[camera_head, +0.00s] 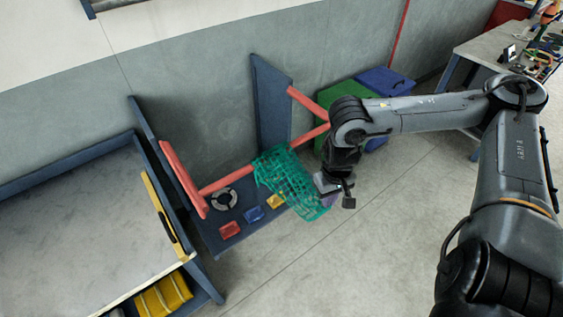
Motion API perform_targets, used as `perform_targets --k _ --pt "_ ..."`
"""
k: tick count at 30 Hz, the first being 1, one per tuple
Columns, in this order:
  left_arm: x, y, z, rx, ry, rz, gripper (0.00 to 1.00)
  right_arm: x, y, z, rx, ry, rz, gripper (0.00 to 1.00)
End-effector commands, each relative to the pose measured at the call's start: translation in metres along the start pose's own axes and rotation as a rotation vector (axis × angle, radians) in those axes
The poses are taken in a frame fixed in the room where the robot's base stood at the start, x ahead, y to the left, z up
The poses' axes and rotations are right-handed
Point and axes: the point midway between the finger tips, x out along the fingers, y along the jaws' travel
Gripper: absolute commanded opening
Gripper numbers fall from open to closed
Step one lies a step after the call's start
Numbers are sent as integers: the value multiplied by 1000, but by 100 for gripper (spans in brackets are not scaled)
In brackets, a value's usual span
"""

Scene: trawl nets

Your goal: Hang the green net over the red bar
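The green net (287,178) is a mesh that slants down to the right across the front of the red bar (229,181). Its upper end covers the middle of the bar in this view; I cannot tell whether it rests on the bar or is only in front of it. My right gripper (336,192) is at the net's lower right side, close to its edge. Its fingers are small and dark, and I cannot tell whether they are shut on the net. My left gripper is out of view.
The bar belongs to a blue rack with red arms (182,178). A low blue shelf (213,240) holds a red block (229,229), a blue block (253,214) and a ring (223,199). A grey-topped bench (75,230) stands left. Green (347,97) and blue (386,82) bins stand behind my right arm. Front floor is clear.

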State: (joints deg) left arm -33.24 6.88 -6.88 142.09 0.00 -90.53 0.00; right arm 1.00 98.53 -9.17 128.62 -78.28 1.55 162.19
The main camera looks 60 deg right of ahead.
Motion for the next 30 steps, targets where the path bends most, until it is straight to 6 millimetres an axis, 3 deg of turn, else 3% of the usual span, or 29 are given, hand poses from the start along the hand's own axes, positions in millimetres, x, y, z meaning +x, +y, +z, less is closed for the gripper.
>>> perform_targets --k 11,21,30 --pt "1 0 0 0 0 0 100 2 0 1 0 -1 0 0" --pt "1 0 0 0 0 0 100 2 0 1 0 -1 0 53" --pt "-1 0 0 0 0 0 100 1 0 2 0 -1 0 53"
